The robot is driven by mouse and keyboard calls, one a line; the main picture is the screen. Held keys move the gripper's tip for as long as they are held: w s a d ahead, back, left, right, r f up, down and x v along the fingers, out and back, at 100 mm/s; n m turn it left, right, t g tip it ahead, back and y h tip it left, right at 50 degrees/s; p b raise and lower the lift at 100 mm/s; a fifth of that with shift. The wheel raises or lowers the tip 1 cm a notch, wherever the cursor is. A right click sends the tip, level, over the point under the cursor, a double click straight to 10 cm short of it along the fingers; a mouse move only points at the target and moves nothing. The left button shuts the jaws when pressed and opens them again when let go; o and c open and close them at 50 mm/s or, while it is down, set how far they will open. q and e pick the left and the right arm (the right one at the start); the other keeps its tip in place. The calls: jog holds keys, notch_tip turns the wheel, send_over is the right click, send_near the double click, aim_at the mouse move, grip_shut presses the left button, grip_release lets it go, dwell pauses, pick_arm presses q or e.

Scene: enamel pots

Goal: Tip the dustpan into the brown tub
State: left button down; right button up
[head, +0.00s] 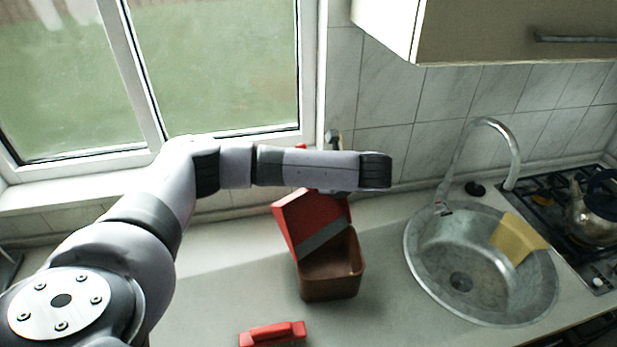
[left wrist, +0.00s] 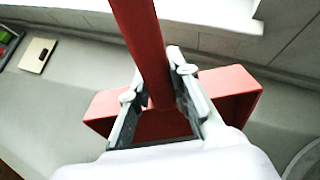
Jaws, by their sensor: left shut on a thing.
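The red dustpan (head: 303,222) is tilted steeply over the back left of the brown tub (head: 332,288), its grey lip slanting down across the tub's opening. The tub stands upright on the counter. In the left wrist view my left gripper (left wrist: 158,88) is shut on the red handle, and the dustpan's body (left wrist: 238,92) spreads out beyond the fingers. I cannot tell whether anything lies in the pan. My right gripper is in neither view.
A red brush-like piece (head: 272,334) lies at the counter's front. The steel sink (head: 470,300) with a yellow cloth (head: 518,238) is to the right, then a hob with a kettle (head: 592,215). A window is behind.

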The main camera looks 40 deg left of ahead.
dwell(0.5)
pick_arm(q)
jog(key=r+h, duration=0.2)
jog(key=shift+w+a+h, duration=0.1)
jog(key=shift+h, duration=0.2)
notch_tip(320, 180, up, 2)
jog(key=g+h, duration=0.1)
jog(key=h, duration=0.3)
jog(key=shift+r, duration=0.15)
notch_tip(320, 180, up, 3)
jog(key=g+h, duration=0.1)
jog(key=h, duration=0.3)
